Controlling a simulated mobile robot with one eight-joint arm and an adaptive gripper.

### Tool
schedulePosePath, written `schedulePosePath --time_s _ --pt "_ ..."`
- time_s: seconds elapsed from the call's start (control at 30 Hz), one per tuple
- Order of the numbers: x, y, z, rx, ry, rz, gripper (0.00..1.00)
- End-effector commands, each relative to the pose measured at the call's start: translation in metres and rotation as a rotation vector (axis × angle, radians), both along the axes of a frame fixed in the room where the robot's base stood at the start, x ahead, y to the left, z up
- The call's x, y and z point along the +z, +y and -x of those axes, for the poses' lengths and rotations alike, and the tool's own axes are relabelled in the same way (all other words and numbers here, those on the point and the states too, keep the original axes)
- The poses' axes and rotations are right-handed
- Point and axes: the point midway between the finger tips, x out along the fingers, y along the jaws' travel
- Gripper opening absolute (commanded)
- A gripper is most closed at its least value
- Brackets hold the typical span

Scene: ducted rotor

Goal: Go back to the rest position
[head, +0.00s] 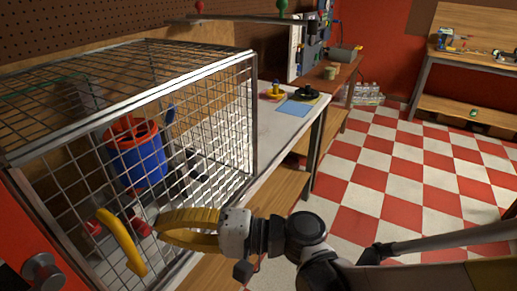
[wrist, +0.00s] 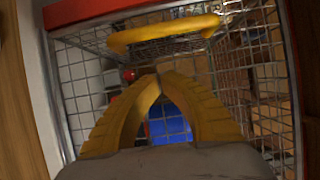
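My gripper (head: 160,226) has two yellow fingers whose tips meet, with nothing visible held between them. In the wrist view its tips (wrist: 158,78) point toward the mesh of a wire cage (head: 210,130). A yellow handle (head: 122,243) on the cage front is just left of the fingertips in the head view. The handle (wrist: 165,33) also shows beyond the tips in the wrist view, apart from them. Inside the cage is a blue cylinder with a red rim (head: 138,168). Its blue side (wrist: 170,122) shows between my fingers. The arm reaches in from the lower right.
A white-topped workbench (head: 265,140) carries the cage, a blue sheet (head: 295,108) and a black round part (head: 301,93). A second bench (head: 480,65) stands at the back right. The red and white checkered floor (head: 400,170) is clear between them. Bottles (head: 368,90) stand by the wall.

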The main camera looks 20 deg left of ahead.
Motion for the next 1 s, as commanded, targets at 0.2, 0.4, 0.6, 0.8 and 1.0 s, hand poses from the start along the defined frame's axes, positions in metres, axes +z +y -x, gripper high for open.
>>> schedulePosePath --time_s 0.2,0.4,0.6,0.8,1.0 --pt "0.004 -0.054 -0.020 -0.007 0.000 0.000 0.00" --pt "0.002 -0.082 -0.030 -0.005 0.000 0.000 0.00" --pt "0.001 -0.091 -0.032 -0.002 0.000 0.000 0.00" --pt "-0.002 -0.095 -0.038 -0.031 -0.021 0.040 0.00" --pt "-0.025 -0.143 -0.082 -0.229 -0.170 0.318 0.00"
